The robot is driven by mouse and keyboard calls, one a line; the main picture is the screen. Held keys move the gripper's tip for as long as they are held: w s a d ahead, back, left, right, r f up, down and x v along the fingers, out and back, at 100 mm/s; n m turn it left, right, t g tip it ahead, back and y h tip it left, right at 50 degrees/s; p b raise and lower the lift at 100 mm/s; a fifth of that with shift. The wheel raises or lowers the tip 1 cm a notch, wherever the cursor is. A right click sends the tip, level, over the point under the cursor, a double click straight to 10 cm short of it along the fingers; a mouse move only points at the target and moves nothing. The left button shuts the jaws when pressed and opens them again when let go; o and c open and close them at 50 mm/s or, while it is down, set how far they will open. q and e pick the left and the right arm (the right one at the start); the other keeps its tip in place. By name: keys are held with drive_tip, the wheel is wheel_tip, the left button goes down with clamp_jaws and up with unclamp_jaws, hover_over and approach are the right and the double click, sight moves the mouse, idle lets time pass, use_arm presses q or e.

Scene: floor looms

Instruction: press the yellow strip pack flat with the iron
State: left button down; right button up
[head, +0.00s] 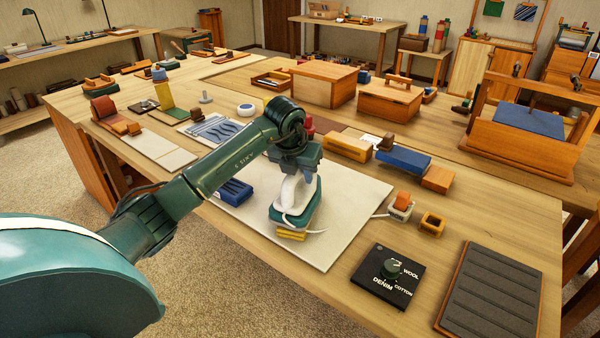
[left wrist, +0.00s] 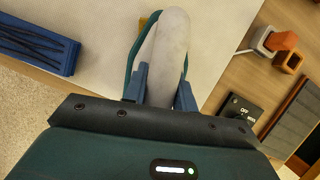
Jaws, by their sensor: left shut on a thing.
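The iron (head: 297,205) has a white handle and a teal base. My left gripper (head: 297,165) is shut on its handle; in the left wrist view the white handle (left wrist: 172,45) shows between the fingers. The yellow strip pack (head: 291,235) lies on the pale pressing mat (head: 345,222). The iron is over the pack and covers most of it, with only its near edge showing. I cannot tell whether the iron touches it. A small yellow corner also shows by the handle in the left wrist view (left wrist: 143,22). My right gripper is out of view.
A blue strip pack (head: 235,192) lies on the mat left of the iron. A black dial panel (head: 382,284) marked wool, cotton and denim and a dark grooved pad (head: 490,292) are at right. A cord runs from the iron. Wooden blocks (head: 347,148) stand behind the mat.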

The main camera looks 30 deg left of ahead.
use_arm(q)
drive_tip(key=shift+f+b, duration=0.35)
drive_tip(key=shift+f, duration=0.05)
idle(3.8)
drive_tip(key=shift+r, duration=0.15)
drive_tip(key=shift+r+p, duration=2.6)
drive_tip(key=shift+r, duration=0.85)
